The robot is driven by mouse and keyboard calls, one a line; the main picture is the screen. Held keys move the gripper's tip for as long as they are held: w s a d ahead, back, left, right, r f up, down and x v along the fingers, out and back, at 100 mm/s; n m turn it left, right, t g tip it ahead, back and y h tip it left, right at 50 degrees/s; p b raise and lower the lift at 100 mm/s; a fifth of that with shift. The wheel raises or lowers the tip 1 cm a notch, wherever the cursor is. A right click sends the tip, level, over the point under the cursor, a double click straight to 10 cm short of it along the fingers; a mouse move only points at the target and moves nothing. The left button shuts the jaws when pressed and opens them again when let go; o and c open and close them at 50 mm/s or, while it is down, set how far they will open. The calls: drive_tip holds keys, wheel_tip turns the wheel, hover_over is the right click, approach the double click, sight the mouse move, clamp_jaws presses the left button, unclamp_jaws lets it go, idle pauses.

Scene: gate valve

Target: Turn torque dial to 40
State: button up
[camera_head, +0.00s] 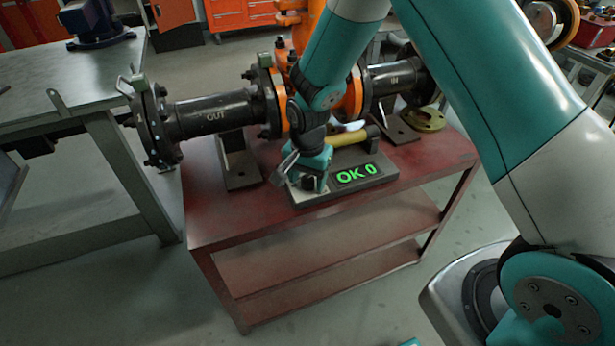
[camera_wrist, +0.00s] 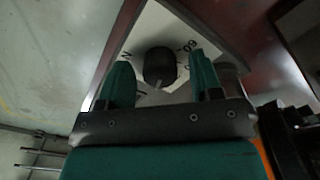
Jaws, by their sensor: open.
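The torque dial (camera_wrist: 160,66) is a dark round knob on a pale scale plate in the wrist view. A light pointer mark on it points toward the bottom of the picture. Scale marks show around it, with 60 partly readable at the right. My gripper (camera_wrist: 160,72) is open, with one teal finger on each side of the dial and a visible gap to both. In the head view my gripper (camera_head: 307,176) is over the left end of the grey dial base (camera_head: 340,190), and the dial is largely hidden there.
The base stands on a red table (camera_head: 250,216). Behind it is a black pipe (camera_head: 215,115) marked OUT with an orange valve body (camera_head: 272,100). A yellow-handled tool (camera_head: 345,138) lies close behind the display. A grey workbench (camera_head: 80,75) stands at the left.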

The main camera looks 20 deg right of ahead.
drive_tip(key=c, duration=0.9)
drive_tip(key=shift+c, duration=0.2)
drive_tip(key=shift+r+n, duration=0.1)
drive_tip(key=shift+n, duration=0.2)
drive_tip(key=n+p, duration=0.1)
drive_tip(key=n, duration=0.2)
drive_tip(key=shift+n+p, duration=0.4)
drive_tip(key=n+p, duration=0.1)
drive_tip(key=n, duration=0.3)
drive_tip(key=shift+n, duration=0.3)
drive_tip(key=n+p, duration=0.1)
drive_tip(key=n, duration=0.3)
drive_tip(key=n+p, duration=0.1)
drive_tip(key=n, duration=0.3)
drive_tip(key=shift+n, duration=0.3)
